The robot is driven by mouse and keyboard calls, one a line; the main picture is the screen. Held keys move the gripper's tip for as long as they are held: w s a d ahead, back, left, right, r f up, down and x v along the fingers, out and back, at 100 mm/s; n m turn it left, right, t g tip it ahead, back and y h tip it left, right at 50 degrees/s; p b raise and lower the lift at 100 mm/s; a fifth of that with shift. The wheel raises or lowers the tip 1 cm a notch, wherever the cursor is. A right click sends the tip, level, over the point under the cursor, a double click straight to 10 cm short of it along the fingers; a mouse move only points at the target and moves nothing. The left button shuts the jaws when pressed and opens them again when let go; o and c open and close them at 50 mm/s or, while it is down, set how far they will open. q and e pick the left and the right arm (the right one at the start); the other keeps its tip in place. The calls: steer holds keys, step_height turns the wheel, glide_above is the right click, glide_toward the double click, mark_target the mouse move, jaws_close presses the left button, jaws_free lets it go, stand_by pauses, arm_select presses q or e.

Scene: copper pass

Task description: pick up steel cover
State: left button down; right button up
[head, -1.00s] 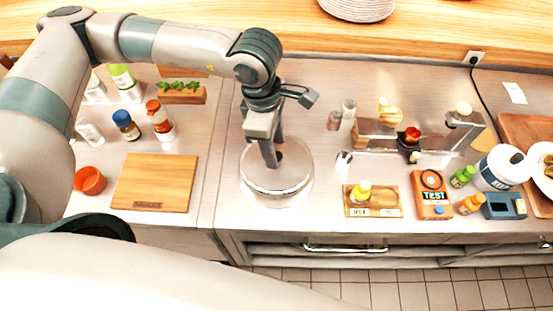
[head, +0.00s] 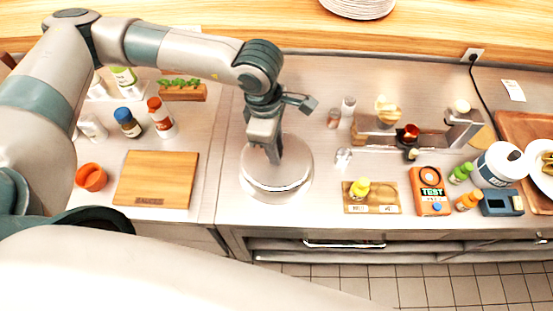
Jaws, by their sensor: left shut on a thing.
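The steel cover (head: 277,178) is a round, shiny metal lid in the middle of the steel counter. It appears to sit over a round plate or base (head: 268,199), whose rim shows at the front. My left gripper (head: 273,157) points down at the top of the cover and is shut on it, at the knob. The knob itself is mostly hidden by the fingers. My right gripper is not in view.
A wooden board (head: 156,179) and several bottles stand to the left. An orange cup (head: 91,177) is beside the board. To the right are a small tray (head: 388,205), an orange test box (head: 430,190) and a metal rack (head: 375,137). The counter's front edge is close to the cover.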

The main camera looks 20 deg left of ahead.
arm_select(q)
steer(key=shift+r, duration=0.1)
steer(key=shift+r+b, duration=0.4)
steer(key=shift+b, duration=0.1)
steer(key=r+b, duration=0.2)
steer(key=r, duration=0.1)
steer(key=shift+w+d+r, duration=0.1)
steer(key=shift+d, duration=0.3)
steer(key=w+d+r+b, duration=0.2)
steer(key=d+r+b, duration=0.2)
steer(key=d+r, duration=0.3)
steer(key=d, duration=0.3)
steer(key=shift+w+d+b, duration=0.15)
steer(key=shift+d+b, duration=0.15)
steer(key=shift+b, duration=0.1)
steer(key=shift+f, duration=0.1)
